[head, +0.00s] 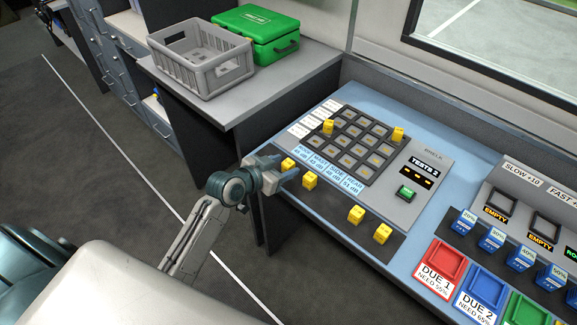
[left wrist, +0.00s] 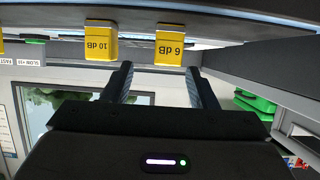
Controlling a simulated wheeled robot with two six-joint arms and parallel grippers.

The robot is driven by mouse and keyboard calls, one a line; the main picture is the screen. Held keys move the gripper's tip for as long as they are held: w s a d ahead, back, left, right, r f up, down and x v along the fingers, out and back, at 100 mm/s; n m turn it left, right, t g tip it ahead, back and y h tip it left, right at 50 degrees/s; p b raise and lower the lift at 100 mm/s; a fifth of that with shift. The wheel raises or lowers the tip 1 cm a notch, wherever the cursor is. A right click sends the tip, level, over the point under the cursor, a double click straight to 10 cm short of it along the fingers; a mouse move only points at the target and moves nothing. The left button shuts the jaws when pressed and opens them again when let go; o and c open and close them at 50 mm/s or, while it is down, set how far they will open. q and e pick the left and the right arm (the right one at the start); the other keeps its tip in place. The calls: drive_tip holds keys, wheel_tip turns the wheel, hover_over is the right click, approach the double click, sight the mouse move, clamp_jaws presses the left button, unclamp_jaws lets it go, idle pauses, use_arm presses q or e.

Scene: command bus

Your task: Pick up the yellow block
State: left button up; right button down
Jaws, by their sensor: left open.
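Several yellow blocks stand on the blue console. One yellow block (head: 288,164) is at the left end of the dark front strip, right at my left gripper (head: 283,168). A second block (head: 309,181) is just to its right, and two more, including this one (head: 382,233), are further along. Two others sit on the button grid (head: 328,127). In the left wrist view, which looks upside down, a block marked 6 dB (left wrist: 170,46) is just ahead of the open, empty fingers (left wrist: 160,70). The block marked 10 dB (left wrist: 101,42) is to its left. My right gripper is not in view.
A grey crate (head: 202,66) and a green case (head: 257,27) stand on the side counter (head: 215,115) behind. Blue blocks (head: 465,221) and coloured trays (head: 441,265) are at the right of the console. Open floor (head: 90,180) is at the left.

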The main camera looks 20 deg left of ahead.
sight(285, 166)
use_arm(q)
drive_tip(key=w, duration=0.1)
drive_tip(key=w+f, duration=0.1)
drive_tip(key=w+f+p, duration=0.1)
drive_tip(key=shift+w+d+f, duration=0.4)
drive_tip(key=shift+w+f, duration=0.1)
drive_tip(key=shift+w, duration=0.15)
drive_tip(key=c, duration=1.1)
